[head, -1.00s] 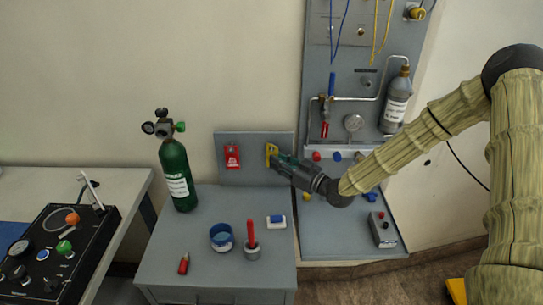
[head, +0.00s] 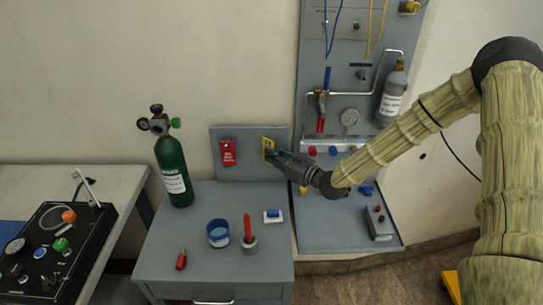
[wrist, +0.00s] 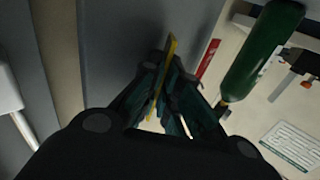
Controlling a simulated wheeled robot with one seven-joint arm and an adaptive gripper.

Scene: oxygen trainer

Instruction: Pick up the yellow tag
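The yellow tag (head: 267,148) is at the upright grey panel on the cabinet, to the right of the red tag. In the wrist view it shows edge-on as a thin yellow strip (wrist: 163,82) between my fingers. My gripper (head: 277,155) reaches it from the right, and its fingertips (wrist: 167,78) have come together around it. They appear shut on it, with the tag's upper end sticking out past the tips. The tag's hook or peg is hidden, so I cannot tell whether it still hangs.
A red tag (head: 228,152) hangs close to the left on the panel (head: 218,175). A green cylinder (head: 172,170) stands at the cabinet's left. A blue-rimmed cup (head: 218,233), a red stick in a holder (head: 248,235) and a blue-and-white block (head: 272,216) stand below.

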